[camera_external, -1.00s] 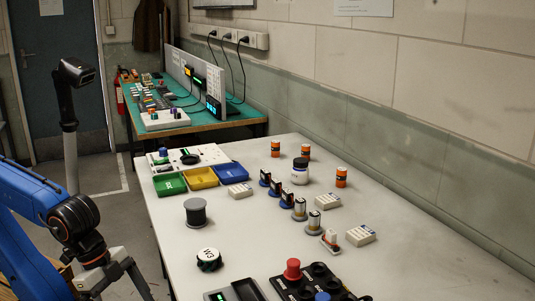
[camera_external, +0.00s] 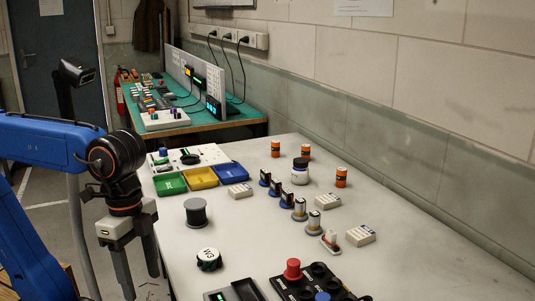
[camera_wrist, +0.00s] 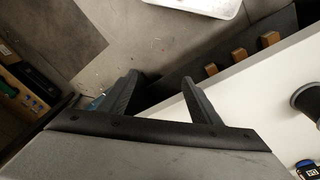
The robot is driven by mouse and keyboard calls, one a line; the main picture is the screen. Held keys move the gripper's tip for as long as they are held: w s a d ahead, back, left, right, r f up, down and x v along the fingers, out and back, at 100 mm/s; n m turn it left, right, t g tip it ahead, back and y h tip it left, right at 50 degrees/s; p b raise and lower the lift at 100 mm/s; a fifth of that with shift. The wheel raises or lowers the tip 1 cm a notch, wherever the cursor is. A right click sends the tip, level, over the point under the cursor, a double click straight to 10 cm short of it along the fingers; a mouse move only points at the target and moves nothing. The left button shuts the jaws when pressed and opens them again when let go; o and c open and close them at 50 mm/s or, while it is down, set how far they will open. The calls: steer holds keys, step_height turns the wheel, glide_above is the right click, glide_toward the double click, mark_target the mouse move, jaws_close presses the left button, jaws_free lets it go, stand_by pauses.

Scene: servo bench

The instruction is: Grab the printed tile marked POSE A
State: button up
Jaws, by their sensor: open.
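Several small white blocks or tiles lie on the white table: one beside the blue tray (camera_external: 240,190), one right of the middle (camera_external: 328,201), and one farther right and nearer (camera_external: 361,235). Their print is too small to read, so I cannot tell which, if any, is marked POSE A. My gripper (camera_external: 143,286) is open and points down at the left edge of the table, well apart from these tiles. In the wrist view my open gripper (camera_wrist: 161,77) has nothing between its fingers, and no tile is recognisable there.
A grey spool (camera_external: 196,212) and a round black item with a white top (camera_external: 208,259) stand nearest my gripper. Green (camera_external: 169,185), yellow (camera_external: 201,178) and blue (camera_external: 231,172) trays lie behind. A black button panel (camera_external: 315,284) is in front. The table's middle has bare room.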

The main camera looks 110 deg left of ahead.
steer(key=w+a+r+n, duration=0.2)
steer(key=w+a+r, duration=0.4)
steer(key=w+r, duration=0.3)
step_height(320, 180, up, 8)
steer(key=n+g, duration=0.1)
steer(key=n, duration=0.6)
glide_above(328, 198)
steer(key=shift+y, duration=0.4)
steer(key=f, duration=1.1)
steer(key=shift+w+a+f, duration=0.1)
steer(key=shift+a, duration=0.1)
steer(key=shift+d+f, duration=0.15)
steer(key=shift+f, duration=1.25)
steer(key=shift+d+f, duration=0.1)
steer(key=shift+f, duration=1.25)
